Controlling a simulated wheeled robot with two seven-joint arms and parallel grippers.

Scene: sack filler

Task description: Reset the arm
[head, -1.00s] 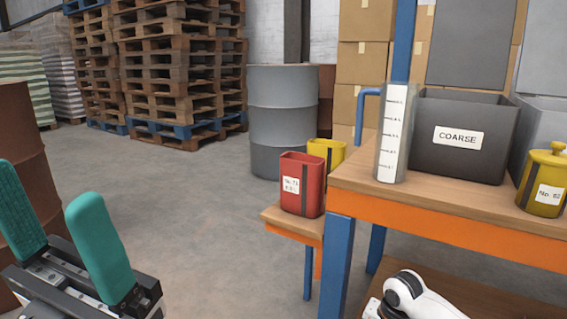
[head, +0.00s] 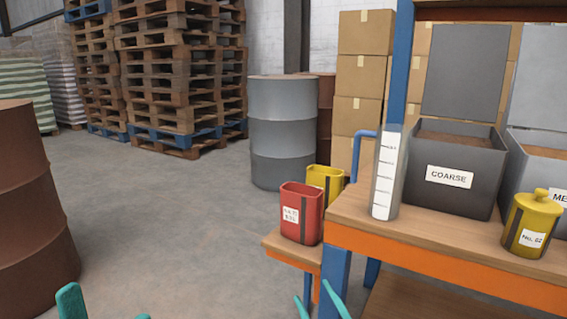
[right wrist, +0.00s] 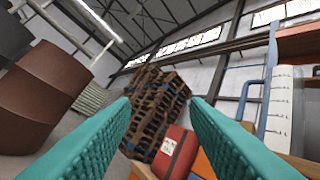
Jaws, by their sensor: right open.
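My right gripper (head: 318,304) shows only as two teal fingertips at the bottom edge of the head view, in front of the low shelf. In the right wrist view its two fingers (right wrist: 160,115) are apart and nothing is held between them. A red container (right wrist: 175,152) shows beyond the gap. My left gripper (head: 106,308) shows two teal fingertips, set apart, at the bottom left of the head view. The rest of both arms is out of the head view.
The red container (head: 301,213) and a yellow one (head: 326,181) stand on a low shelf. A clear measuring cylinder (head: 386,180), a COARSE bin (head: 457,193) and a lidded yellow canister (head: 531,220) stand on the bench (head: 430,240). A brown drum (head: 30,200) is at left. The middle floor is clear.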

